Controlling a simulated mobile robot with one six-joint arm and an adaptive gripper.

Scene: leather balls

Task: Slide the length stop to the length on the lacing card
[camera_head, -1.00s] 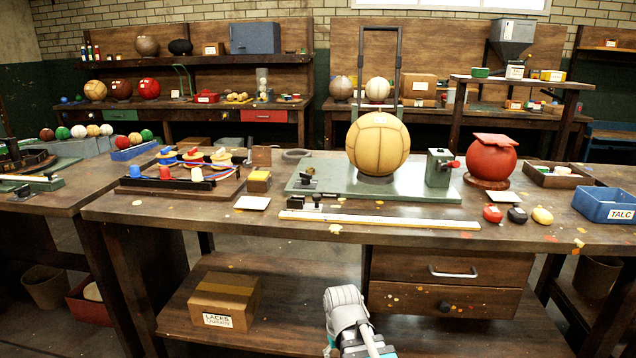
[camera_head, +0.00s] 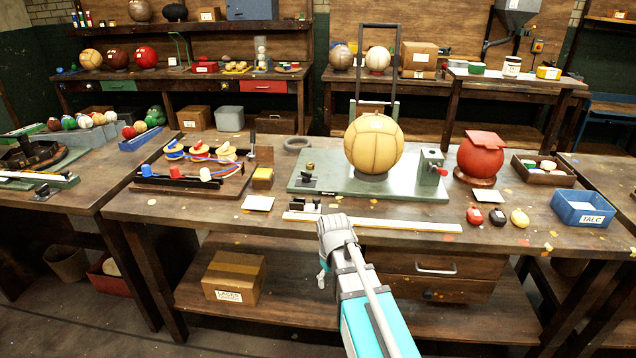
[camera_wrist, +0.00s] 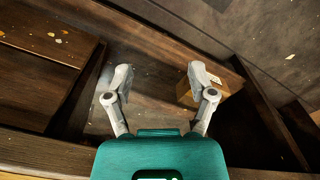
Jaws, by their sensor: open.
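A pale measuring strip (camera_head: 400,222) lies along the front of the main bench. The small dark length stop (camera_head: 304,207) sits near its left end. A blank-looking white card (camera_head: 258,203) lies left of the strip and another pale card (camera_head: 488,196) lies to the right; I cannot read either or tell which is the lacing card. My gripper (camera_head: 334,234) is at the bench's front edge, just right of and nearer than the stop. In the wrist view my gripper (camera_wrist: 159,85) has its two fingers apart with nothing between them. The stop is not visible there.
Behind the strip, a tan ball (camera_head: 373,146) stands on a green plate (camera_head: 325,187). Red, black and yellow lumps (camera_head: 497,217) lie right of the strip. A laces box (camera_head: 233,278) sits on the shelf below, and drawers (camera_head: 435,268) are under the bench front.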

